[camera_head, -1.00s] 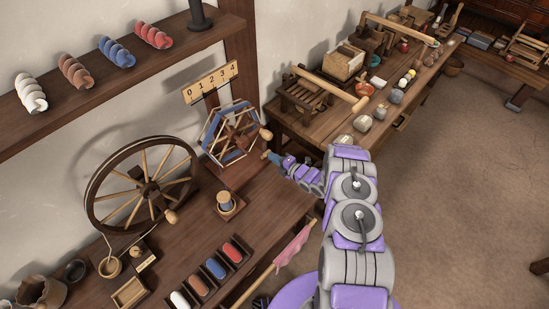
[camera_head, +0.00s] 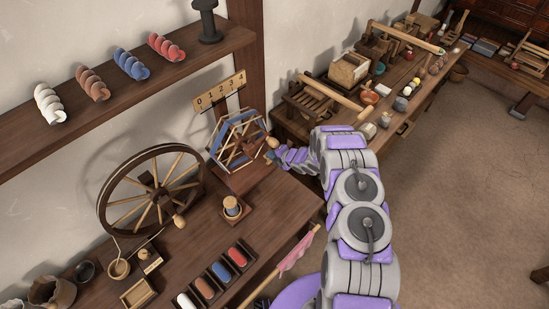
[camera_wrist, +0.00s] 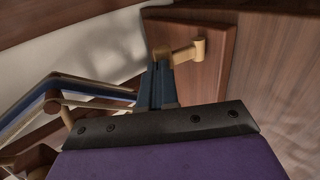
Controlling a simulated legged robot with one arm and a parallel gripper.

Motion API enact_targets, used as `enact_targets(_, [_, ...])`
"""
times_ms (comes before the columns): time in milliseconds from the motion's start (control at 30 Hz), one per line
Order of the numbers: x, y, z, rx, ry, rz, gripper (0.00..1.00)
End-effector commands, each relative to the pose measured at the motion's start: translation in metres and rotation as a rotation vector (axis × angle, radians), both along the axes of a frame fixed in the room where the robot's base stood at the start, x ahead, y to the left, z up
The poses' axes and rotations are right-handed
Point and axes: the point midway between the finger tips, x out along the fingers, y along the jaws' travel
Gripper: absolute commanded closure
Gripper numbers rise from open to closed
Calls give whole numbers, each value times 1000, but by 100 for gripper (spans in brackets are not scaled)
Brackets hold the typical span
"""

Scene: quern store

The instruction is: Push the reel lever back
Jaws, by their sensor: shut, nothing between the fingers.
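The reel (camera_head: 237,140), a six-sided wooden frame wound with blue yarn, stands at the back of the bench. A small pale wooden knob (camera_head: 272,142) shows at its right side. In the wrist view a light wooden lever (camera_wrist: 186,53) sticks out from a brown wooden panel. My gripper (camera_head: 270,155) is just below the knob, at the reel's right side. In the wrist view its shut blue-grey fingers (camera_wrist: 160,84) hold nothing, and their tips overlap the left end of the lever; I cannot tell whether they touch. Part of the reel (camera_wrist: 62,84) shows at left.
A number board (camera_head: 219,92) marked 0 to 4 is above the reel. A spinning wheel (camera_head: 152,190) and a spool (camera_head: 231,207) stand left of my arm. Yarn rolls lie in a tray (camera_head: 218,272) in front. A cluttered second bench (camera_head: 400,130) is behind right.

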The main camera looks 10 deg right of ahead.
Motion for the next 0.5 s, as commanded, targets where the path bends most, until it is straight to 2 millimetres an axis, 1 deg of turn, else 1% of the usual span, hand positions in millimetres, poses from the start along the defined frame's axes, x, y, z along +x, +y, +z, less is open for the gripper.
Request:
enact_targets(133, [7,4,1,-1,-2,0,100])
enact_targets(500, [6,4,5,1,-2,1,100])
